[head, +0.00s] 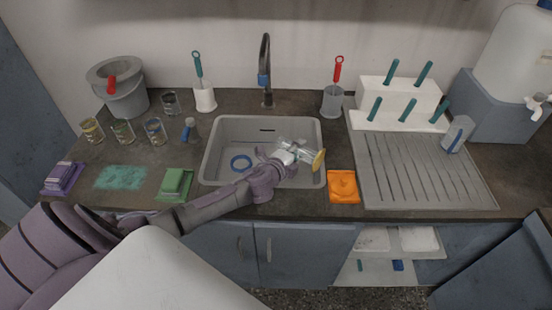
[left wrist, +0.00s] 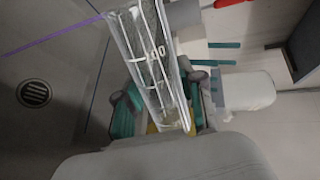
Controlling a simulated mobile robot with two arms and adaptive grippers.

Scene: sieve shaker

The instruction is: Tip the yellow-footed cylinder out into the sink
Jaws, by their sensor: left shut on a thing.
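The yellow-footed cylinder (head: 306,154) is clear glass with white graduation marks. My left gripper (head: 290,156) is shut on it and holds it over the right part of the sink (head: 212,150). In the head view the cylinder is tilted far over, with its yellow foot at the right. In the left wrist view the clear glass cylinder (left wrist: 147,58) runs up and left from between the fingers (left wrist: 155,108), and a little yellow shows at its lower end. I cannot tell whether it holds any liquid. My right gripper is not in view.
An orange tray (head: 343,186) and drainboard (head: 420,170) are at the right.

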